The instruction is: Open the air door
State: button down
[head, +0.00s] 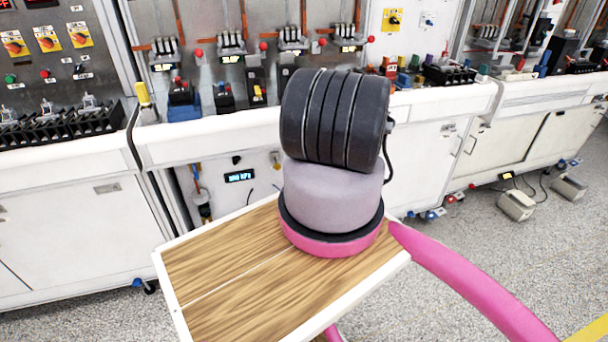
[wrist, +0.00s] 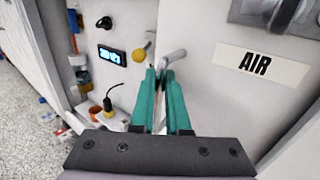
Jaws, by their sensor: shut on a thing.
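The air door (wrist: 215,90) is a pale panel with a black "AIR" label (wrist: 257,63) in the wrist view. My gripper (wrist: 160,72) has two green fingers, close together at the tips, at the grey metal handle (wrist: 174,57) near the door's left edge. The fingers are shut on this handle, though the exact contact is partly hidden by the fingertips. In the head view my own arm covers the area in front of the door, and neither gripper nor handle shows there.
A small blue-lit display (wrist: 111,55) and a yellow knob (wrist: 139,54) sit left of the handle. A black cable (wrist: 110,98) hangs below the display.

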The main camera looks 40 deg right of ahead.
jog(key=shift+d, duration=0.15)
jog(key=c, duration=0.9)
grip_release()
jog(key=shift+s, duration=0.1)
jog(key=v, duration=1)
jog(key=shift+s, duration=0.3)
